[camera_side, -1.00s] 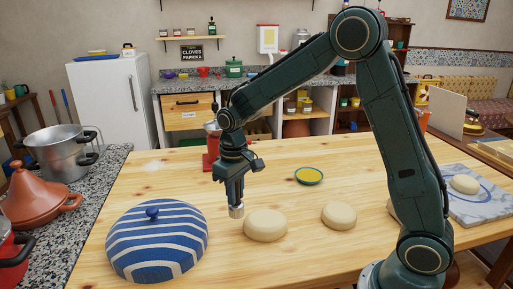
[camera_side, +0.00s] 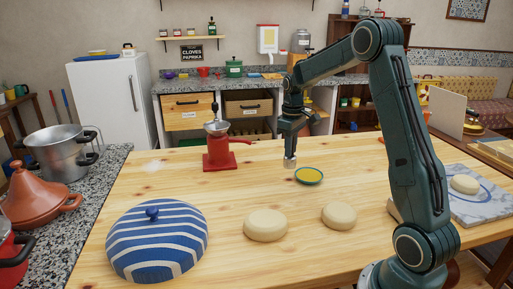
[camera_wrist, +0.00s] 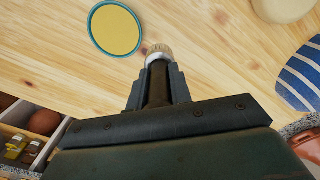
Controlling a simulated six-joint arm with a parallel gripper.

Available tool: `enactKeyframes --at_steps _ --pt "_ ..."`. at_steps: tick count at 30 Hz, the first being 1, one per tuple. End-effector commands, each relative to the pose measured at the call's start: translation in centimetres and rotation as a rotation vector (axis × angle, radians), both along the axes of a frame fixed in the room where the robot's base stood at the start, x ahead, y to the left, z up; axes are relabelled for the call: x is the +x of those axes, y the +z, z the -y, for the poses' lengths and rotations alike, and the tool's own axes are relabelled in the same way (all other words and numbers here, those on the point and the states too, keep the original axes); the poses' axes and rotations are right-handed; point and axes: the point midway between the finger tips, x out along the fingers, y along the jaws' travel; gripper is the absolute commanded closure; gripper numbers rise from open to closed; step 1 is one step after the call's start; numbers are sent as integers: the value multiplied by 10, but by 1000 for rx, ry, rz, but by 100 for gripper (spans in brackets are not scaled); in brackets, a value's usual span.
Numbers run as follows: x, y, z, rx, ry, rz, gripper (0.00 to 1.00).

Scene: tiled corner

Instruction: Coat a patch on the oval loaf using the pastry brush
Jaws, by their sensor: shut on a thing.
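My gripper (camera_side: 291,145) is shut on the pastry brush (camera_side: 290,162), whose handle is mostly hidden between the fingers. Its pale bristles point down, just left of a small teal-rimmed dish of yellow liquid (camera_side: 309,176), and look a little above the table. In the wrist view the bristles (camera_wrist: 159,51) show beyond the fingertips (camera_wrist: 157,72), beside the dish (camera_wrist: 116,30) and apart from it. A larger pale loaf (camera_side: 265,225), seemingly the oval one, lies on the table nearer the camera. A smaller, rounder loaf (camera_side: 339,216) lies to its right.
A blue-and-white striped dome (camera_side: 155,245) stands at the front left. A red grinder (camera_side: 219,155) stands left of my gripper. Another pale dough piece (camera_side: 465,184) rests on a marble board (camera_side: 485,207) at the right. The table between grinder and loaves is clear.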

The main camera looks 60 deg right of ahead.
Motion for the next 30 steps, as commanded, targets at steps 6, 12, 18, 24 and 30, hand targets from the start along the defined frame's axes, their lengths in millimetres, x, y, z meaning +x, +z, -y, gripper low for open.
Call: enactKeyframes --at_steps 6,12,18,24,30 --pt "-26 7 52 0 -5 1 100" --pt "-39 11 73 0 -1 1 100" --pt "-42 11 77 0 1 0 100" --pt "-42 9 77 0 1 0 100" --pt "-42 1 76 0 1 0 100"
